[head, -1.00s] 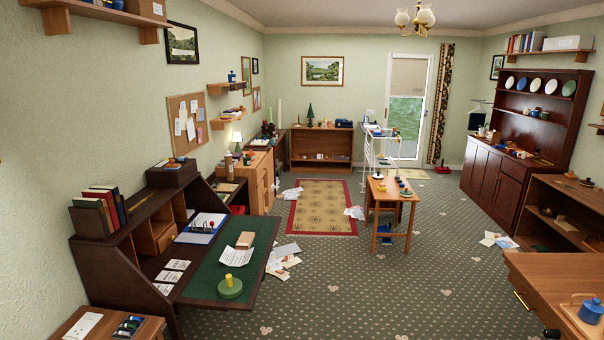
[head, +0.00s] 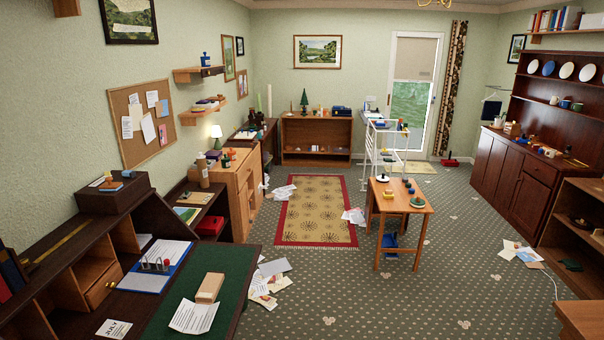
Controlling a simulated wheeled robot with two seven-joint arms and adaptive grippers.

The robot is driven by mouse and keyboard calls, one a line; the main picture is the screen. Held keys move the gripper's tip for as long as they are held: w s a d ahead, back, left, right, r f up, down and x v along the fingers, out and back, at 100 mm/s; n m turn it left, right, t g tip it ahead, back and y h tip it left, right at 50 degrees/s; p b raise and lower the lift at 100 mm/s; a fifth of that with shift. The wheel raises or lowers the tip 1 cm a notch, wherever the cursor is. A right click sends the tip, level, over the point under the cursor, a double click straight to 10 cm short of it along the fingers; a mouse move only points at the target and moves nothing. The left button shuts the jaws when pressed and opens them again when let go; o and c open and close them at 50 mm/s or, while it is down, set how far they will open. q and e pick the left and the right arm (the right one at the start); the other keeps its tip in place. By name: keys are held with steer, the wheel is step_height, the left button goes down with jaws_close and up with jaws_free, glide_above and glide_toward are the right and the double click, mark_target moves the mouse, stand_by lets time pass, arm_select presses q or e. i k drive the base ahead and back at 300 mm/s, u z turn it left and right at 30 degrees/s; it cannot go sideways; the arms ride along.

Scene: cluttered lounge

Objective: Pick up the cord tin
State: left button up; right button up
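I cannot pick out the cord tin for certain in the head view; many small items are too far off to tell. Small coloured items stand on the wooden side table (head: 407,197) in the middle of the room. A small blue pot (head: 205,59) sits on the upper wall shelf at left. More small items stand on the dark dresser (head: 508,180) at right and on the low bookcase (head: 316,138) at the back. Neither of my grippers is in view.
A dark writing desk (head: 235,270) with a green top fills the near left. Papers lie on the floor beside it (head: 275,268), near the rug (head: 316,210) and at right (head: 519,252). A white rack (head: 372,150) stands behind the side table. The patterned carpet (head: 330,290) ahead is mostly clear.

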mark_target(205, 62)
steer(key=i, duration=6.95)
steer(key=u, duration=2.85)
steer(key=i, duration=0.45)
steer(key=u, duration=0.05)
